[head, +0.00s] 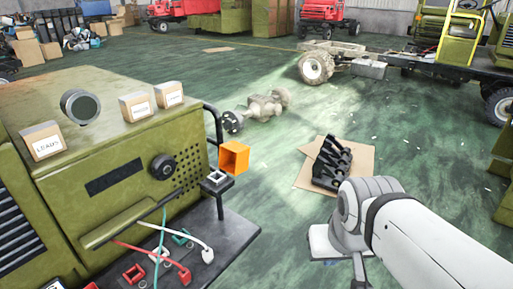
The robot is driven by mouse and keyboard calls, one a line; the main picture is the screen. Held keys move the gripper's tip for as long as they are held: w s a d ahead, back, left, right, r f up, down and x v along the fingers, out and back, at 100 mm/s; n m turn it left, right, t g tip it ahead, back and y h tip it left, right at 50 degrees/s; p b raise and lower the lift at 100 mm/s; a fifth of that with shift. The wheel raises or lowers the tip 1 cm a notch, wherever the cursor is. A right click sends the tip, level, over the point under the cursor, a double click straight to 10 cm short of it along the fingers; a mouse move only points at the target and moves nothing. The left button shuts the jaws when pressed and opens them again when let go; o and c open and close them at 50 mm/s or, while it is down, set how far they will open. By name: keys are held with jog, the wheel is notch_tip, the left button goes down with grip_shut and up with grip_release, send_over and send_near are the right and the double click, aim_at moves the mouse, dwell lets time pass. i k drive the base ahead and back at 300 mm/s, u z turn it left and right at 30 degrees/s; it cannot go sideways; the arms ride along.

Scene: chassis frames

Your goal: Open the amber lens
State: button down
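The amber lens (234,158) is a small orange box-shaped piece at the right front corner of the green machine, beside a black curved rail. Its front face looks darker than its frame; I cannot tell whether it is shut or ajar. A square grey fitting (217,180) on a dark post stands just below and left of it. My white arm enters from the lower right. Its end, with my gripper (342,252), is low and to the right of the lens, well apart from it. The fingers are not clear enough to tell open from shut.
The green machine (130,150) carries small boxes, one labelled LEADS (42,141), and a round gauge (80,106). Clip leads (207,255) lie on the dark shelf in front. Black parts on cardboard (362,163) and an axle (260,110) lie on the floor.

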aim_at(233, 156)
jog(key=u, duration=0.05)
jog(key=i, duration=1)
jog(key=z, duration=0.05)
